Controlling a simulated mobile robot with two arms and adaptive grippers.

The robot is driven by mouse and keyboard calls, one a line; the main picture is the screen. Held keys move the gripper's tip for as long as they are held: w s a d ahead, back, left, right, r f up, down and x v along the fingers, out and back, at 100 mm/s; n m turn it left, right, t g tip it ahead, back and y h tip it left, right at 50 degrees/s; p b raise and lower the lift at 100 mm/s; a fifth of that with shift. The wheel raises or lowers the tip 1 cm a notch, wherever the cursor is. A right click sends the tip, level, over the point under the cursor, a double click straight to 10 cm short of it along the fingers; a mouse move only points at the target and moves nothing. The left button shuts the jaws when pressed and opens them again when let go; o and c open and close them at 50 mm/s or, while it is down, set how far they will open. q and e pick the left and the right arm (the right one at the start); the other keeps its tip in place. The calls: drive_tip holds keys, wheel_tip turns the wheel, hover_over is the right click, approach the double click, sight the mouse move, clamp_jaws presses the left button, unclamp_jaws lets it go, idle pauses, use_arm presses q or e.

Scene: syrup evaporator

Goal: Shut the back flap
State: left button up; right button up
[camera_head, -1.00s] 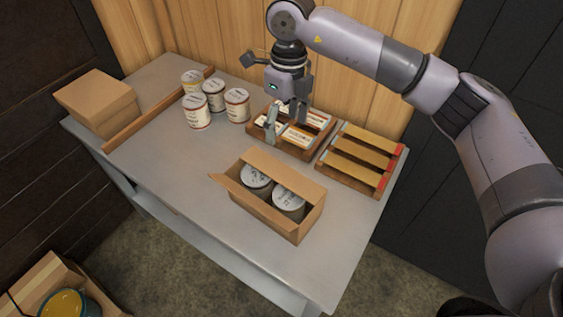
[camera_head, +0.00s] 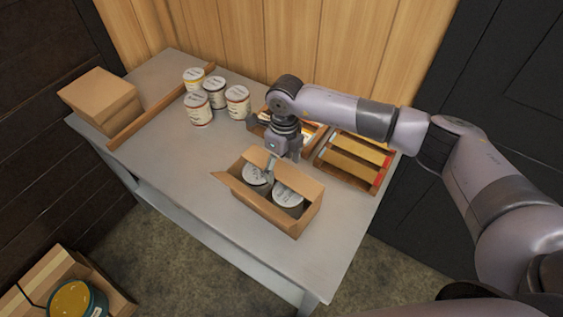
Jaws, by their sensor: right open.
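An open cardboard box (camera_head: 262,208) stands on the grey table with two white-lidded tins (camera_head: 287,194) inside. Its left end flap (camera_head: 230,181) sticks out to the left. The back flap (camera_head: 309,184) stands up along the box's far side, partly hidden by my gripper. My right gripper (camera_head: 283,164) is open and empty, pointing down at the box's far edge, over the back flap and the left tin. I cannot tell whether it touches the flap. My left gripper is not in view.
Several labelled tins (camera_head: 201,108) stand at the back left, by a wooden strip (camera_head: 165,105). A closed carton (camera_head: 99,99) sits at the far left. A wooden rack (camera_head: 352,160) is behind and right of the box. The table's front is clear.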

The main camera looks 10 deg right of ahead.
sight(281, 171)
drive_tip(key=shift+c, duration=0.6)
drive_tip(key=c, duration=1.1)
drive_tip(key=shift+o, duration=0.2)
drive_tip(key=shift+a+f+t+h+b, duration=0.1)
drive_tip(key=shift+f+t+h+b, duration=0.15)
drive_tip(key=shift+b, duration=0.55)
drive_tip(key=shift+r, duration=0.2)
drive_tip(key=o, duration=1.2)
drive_tip(key=shift+r, duration=0.1)
wheel_tip(281, 171, up, 12)
drive_tip(key=shift+s+f, duration=0.1)
